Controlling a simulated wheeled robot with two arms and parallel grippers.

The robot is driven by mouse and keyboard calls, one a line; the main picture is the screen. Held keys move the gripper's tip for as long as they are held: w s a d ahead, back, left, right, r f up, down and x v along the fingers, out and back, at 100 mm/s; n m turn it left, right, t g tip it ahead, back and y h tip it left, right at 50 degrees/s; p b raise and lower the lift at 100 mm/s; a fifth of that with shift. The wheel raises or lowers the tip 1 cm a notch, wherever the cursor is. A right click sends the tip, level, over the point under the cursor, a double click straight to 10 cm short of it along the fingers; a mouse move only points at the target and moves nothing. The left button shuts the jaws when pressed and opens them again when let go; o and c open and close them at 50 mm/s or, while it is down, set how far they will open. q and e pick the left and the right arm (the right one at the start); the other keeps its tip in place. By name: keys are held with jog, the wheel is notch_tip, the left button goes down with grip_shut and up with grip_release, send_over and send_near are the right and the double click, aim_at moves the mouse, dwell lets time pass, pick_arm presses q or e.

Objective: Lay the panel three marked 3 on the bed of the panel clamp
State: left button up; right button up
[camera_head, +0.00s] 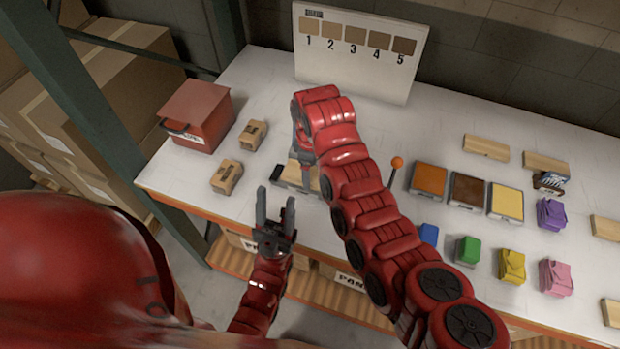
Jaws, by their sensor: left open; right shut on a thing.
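My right gripper (303,158) is over the table left of centre, mostly hidden behind its own wrist. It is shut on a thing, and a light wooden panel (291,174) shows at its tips. No number can be read on this panel. A lever with an orange ball (397,162) stands right of my arm and may belong to the clamp. The clamp bed is largely hidden, so I cannot tell if the panel touches it. My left gripper (276,205) is open and empty near the table's front edge.
Two wooden blocks (252,135) and a red box (199,115) stand at the left. A sample board (358,50) numbered 1 to 5 stands behind. Colour trays (429,180), coloured bundles (511,265) and loose wooden pieces (486,148) fill the right. The back middle is clear.

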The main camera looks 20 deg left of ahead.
jog(key=shift+w+a, duration=0.1)
jog(key=shift+a, duration=0.05)
notch_tip(320, 180, down, 2)
jog(key=shift+a+f+p, duration=0.15)
jog(key=shift+f+p, duration=0.1)
jog(key=shift+p, duration=0.85)
jog(key=shift+f, duration=0.45)
jog(key=shift+f, duration=0.15)
jog(key=o, duration=1.3)
jog(key=shift+c, duration=0.2)
